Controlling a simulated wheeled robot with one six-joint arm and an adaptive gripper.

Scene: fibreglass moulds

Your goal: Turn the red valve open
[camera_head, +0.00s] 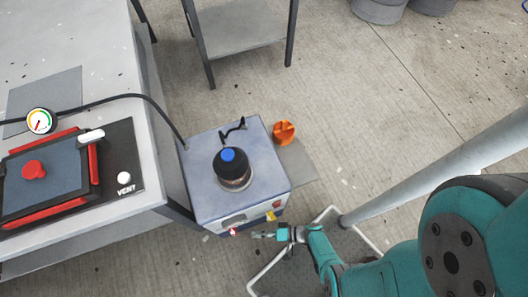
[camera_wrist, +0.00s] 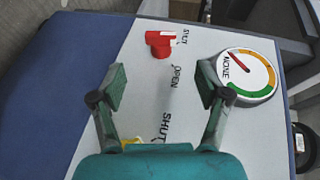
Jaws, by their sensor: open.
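The red valve (camera_wrist: 160,44) sits on the white front panel (camera_wrist: 130,75) in the wrist view, beyond my fingertips. Its short handle seems to point towards a small "SHUT" label, with "OPEN" printed below it. In the head view the red valve (camera_head: 233,231) is a small red spot low on the front of the blue-grey box (camera_head: 205,190). My gripper (camera_wrist: 160,84) is open and empty, its two fingers on either side of the "OPEN" label. In the head view my gripper (camera_head: 258,235) is just right of the red valve; contact is not visible.
A round gauge (camera_wrist: 245,76) stands right of the valve. A yellow part (camera_wrist: 132,142) is partly hidden behind my gripper; a yellow piece also shows in the head view (camera_head: 271,216). A table (camera_head: 100,30) with a red-edged mould (camera_head: 50,175) stands left. An orange object (camera_head: 284,132) lies behind the box.

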